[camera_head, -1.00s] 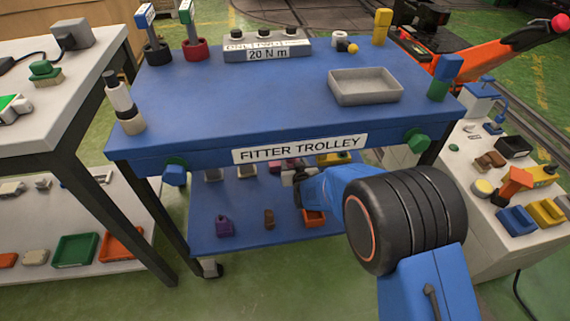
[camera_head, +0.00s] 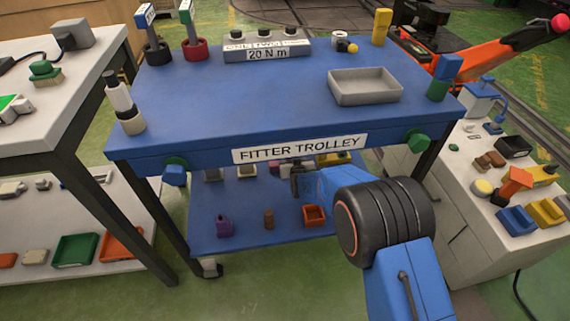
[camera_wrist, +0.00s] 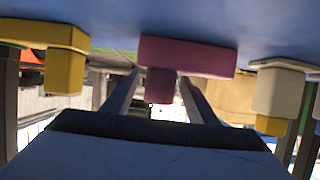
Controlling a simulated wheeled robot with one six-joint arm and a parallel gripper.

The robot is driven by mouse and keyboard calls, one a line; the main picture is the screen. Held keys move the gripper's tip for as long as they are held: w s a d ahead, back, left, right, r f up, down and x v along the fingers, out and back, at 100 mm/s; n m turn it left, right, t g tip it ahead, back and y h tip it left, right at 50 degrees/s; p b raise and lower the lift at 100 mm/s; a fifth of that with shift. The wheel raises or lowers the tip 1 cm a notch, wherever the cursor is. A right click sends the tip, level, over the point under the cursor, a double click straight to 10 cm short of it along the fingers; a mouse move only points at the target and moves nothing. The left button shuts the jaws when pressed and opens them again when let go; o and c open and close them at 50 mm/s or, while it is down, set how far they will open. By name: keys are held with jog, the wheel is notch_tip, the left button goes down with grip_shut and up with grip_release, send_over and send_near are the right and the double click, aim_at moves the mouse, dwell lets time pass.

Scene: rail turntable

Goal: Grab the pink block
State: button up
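The pink block (camera_wrist: 187,56) is a wide bar with a narrower stub. In the wrist view it appears against the blue shelf at the top, and the picture looks upside down. My gripper (camera_wrist: 160,92) is open, with its two fingers apart and pointing towards the block; the stub shows in the gap between them. I cannot tell whether the fingers touch it. In the head view my gripper (camera_head: 298,182) is over the lower shelf of the blue trolley, below the "FITTER TROLLEY" label. The pink block is mostly hidden there behind my gripper and the trolley top.
In the wrist view a yellow block (camera_wrist: 62,62) stands left of the pink one and a white-and-yellow piece (camera_wrist: 280,92) right. The trolley top (camera_head: 230,110) overhangs.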

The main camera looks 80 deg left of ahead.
jog(key=c, duration=1)
grip_shut()
jog(key=shift+r, duration=0.15)
